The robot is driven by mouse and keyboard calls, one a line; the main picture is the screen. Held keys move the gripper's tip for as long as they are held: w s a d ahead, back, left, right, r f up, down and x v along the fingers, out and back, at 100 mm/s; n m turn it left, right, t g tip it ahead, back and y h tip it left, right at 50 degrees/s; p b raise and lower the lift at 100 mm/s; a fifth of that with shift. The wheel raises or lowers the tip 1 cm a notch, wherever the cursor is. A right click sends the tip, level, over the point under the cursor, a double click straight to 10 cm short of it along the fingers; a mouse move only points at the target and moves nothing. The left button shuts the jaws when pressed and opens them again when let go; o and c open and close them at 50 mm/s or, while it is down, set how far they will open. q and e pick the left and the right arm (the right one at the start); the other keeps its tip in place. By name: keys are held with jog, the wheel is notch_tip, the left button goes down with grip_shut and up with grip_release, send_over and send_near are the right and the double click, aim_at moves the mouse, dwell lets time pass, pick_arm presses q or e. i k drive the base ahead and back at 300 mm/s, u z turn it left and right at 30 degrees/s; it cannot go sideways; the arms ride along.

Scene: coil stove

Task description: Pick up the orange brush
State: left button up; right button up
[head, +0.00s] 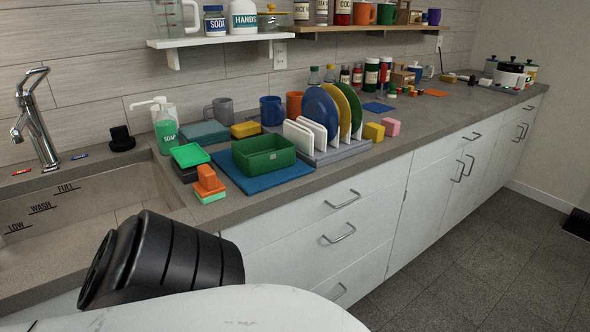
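The orange brush (208,181) is a small blocky piece with a raised top. It sits near the counter's front edge, just right of the sink, on or directly against a green and white sponge-like block (210,197); I cannot tell exactly how they touch. Neither gripper shows in the head view. A black and white part of my own arm fills the lower left, below the brush and apart from it in the picture.
A green bin (264,154) stands on a blue mat (236,176) right of the brush. Green and black pieces (190,155) lie behind it. The sink (100,201) is left. A soap bottle (166,131) and a rack of plates (340,150) stand farther back. Drawers are below.

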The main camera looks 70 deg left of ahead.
aim_at(209, 189)
jog(key=z, duration=0.1)
jog(key=i, duration=0.5)
jog(key=u, duration=2.6)
